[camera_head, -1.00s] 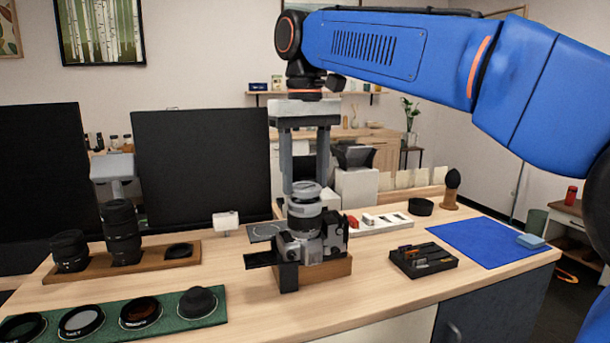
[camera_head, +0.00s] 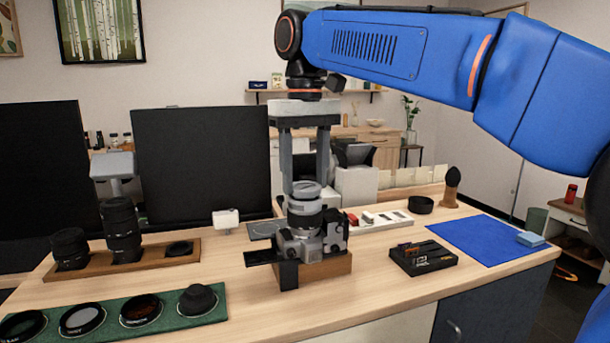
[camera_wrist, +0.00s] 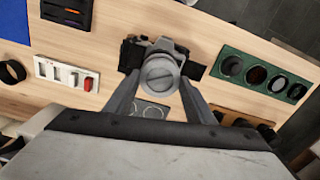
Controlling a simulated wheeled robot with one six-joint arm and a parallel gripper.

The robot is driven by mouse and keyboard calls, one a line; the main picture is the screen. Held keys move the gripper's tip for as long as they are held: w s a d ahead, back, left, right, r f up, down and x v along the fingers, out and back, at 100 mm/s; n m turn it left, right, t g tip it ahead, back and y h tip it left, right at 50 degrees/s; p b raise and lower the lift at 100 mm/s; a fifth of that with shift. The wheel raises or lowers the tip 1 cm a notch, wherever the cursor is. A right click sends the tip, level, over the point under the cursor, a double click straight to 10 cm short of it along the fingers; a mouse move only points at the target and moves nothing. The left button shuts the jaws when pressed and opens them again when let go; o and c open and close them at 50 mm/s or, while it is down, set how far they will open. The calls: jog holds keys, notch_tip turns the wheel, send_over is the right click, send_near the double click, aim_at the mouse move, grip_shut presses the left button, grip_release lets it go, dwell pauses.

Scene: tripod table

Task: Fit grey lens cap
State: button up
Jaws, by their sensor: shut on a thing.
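The grey lens cap (camera_head: 306,189) is a ribbed grey disc between my gripper's fingers. It also shows from above in the wrist view (camera_wrist: 160,73), with a slot-like line across it. My gripper (camera_head: 306,188) points down and is shut on the cap. Below it is a silver and black camera (camera_head: 314,240) with its lens (camera_head: 305,215) facing up, on a wooden block (camera_head: 325,268). The cap sits in line with the lens top. I cannot tell whether it is seated or slightly above.
A wooden tray (camera_head: 150,261) with lenses and a green mat (camera_head: 108,325) with round filters lie at left. A black tool tray (camera_head: 425,268), a white tray (camera_head: 382,224) and a blue cloth (camera_head: 480,242) lie at right. A black monitor (camera_head: 200,165) stands behind.

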jog(key=shift+f, duration=0.5)
dwell(1.1)
jog(key=o, duration=1.5)
jog(key=shift+c, duration=0.2)
jog(key=shift+r, duration=0.1)
jog(key=shift+r, duration=3.4)
